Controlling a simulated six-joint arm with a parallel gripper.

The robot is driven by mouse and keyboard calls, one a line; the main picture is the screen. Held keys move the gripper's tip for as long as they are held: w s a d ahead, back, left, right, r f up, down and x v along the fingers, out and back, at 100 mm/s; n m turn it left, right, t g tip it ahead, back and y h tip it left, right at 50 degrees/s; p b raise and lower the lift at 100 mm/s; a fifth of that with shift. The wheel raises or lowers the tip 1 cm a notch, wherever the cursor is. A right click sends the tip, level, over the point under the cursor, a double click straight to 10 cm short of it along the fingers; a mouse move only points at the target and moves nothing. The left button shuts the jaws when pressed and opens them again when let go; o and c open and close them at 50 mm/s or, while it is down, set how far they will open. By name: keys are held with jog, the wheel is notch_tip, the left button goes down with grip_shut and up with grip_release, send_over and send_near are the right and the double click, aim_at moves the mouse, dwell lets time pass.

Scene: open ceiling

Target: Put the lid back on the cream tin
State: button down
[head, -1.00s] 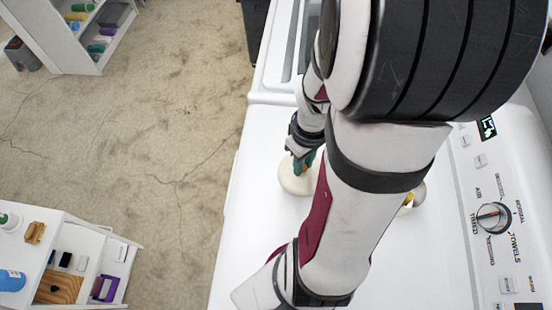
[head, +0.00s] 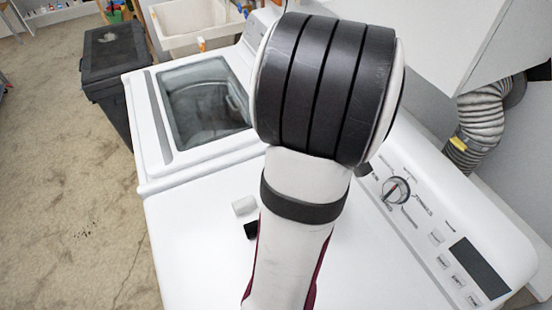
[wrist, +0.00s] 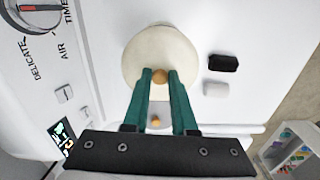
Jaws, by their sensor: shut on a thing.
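In the wrist view my gripper (wrist: 160,76) has its teal fingers shut on the small wooden knob of the round cream lid (wrist: 160,48). The lid lies beyond the fingertips, over the white machine top. The tin is not clearly visible; I cannot tell whether it is under the lid. A small orange-brown spot (wrist: 155,122) shows between the fingers, nearer the wrist; I cannot tell what it belongs to. In the head view my arm hides my gripper, the lid and any tin.
A white block (head: 245,205) and a black block (head: 251,229) lie on the white machine top (head: 190,250). The control panel (head: 430,225) rises on the right. A glass-lidded washer (head: 205,100) stands behind. The top left of the arm is mostly clear.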

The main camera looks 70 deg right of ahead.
jog(key=shift+f, duration=2.85)
jog(key=shift+f, duration=0.15)
jog(key=shift+c, duration=0.8)
grip_release()
jog(key=shift+r, duration=3.5)
jog(key=shift+c, duration=0.2)
